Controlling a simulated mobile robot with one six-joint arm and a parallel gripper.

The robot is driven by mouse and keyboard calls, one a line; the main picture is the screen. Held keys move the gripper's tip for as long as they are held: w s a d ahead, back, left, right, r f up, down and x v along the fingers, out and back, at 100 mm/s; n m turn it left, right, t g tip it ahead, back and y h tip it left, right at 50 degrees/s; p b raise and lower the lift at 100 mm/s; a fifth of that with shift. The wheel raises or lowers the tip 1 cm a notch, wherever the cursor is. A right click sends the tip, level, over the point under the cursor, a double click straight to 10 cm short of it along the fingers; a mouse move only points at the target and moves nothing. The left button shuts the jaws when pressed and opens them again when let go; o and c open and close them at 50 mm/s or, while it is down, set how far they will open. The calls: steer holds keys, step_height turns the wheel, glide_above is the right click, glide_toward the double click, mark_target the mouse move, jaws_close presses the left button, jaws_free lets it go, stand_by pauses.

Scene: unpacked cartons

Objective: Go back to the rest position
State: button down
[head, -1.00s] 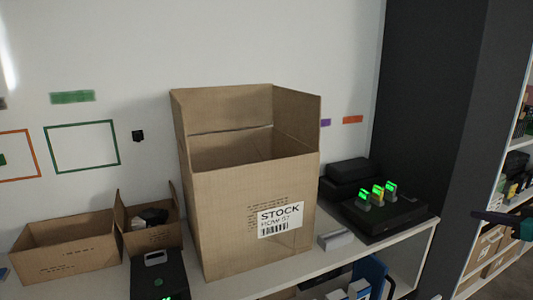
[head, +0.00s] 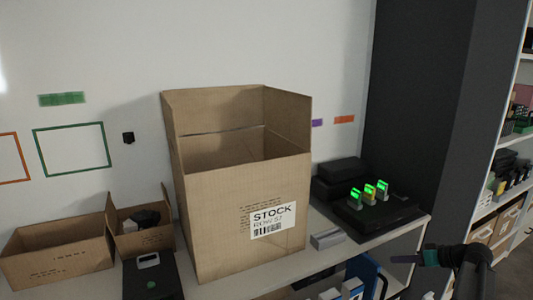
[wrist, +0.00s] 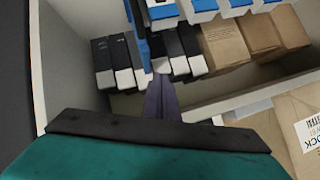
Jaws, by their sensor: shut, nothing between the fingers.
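A large open STOCK carton (head: 240,215) stands upright on the shelf top, well left of the gripper.
A black charger tray (head: 375,222) with green-lit devices sits near the shelf's right end. Two small open cartons (head: 58,258) (head: 141,241) stand at the left. In the wrist view, black-and-white boxes (wrist: 125,62) and brown boxes (wrist: 222,42) fill the compartment.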

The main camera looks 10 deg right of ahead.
steer(key=s+a+f+m+g, duration=0.1)
steer(key=s+a+f+g, duration=0.3)
steer(key=a+f, duration=1)
steer(key=s+a+f+m+g, duration=0.1)
steer(key=s+a+f+g, duration=0.25)
steer(key=a+f, duration=1.05)
steer(key=s+a+f+g+h, duration=0.2)
steer(key=s+a+f, duration=0.2)
steer(key=s, duration=0.4)
steer(key=s+a+f+g+h, duration=0.1)
steer(key=s+a+f+g, duration=0.2)
steer(key=s+f, duration=0.3)
steer(key=s+a+f+n+g+h, duration=0.1)
steer(key=s+a+f, duration=0.4)
steer(key=s, duration=0.7)
steer(key=shift+a+f+g+h+p, duration=0.3)
steer(key=shift+a+g+h, duration=0.15)
steer(key=shift+g+h, duration=0.3)
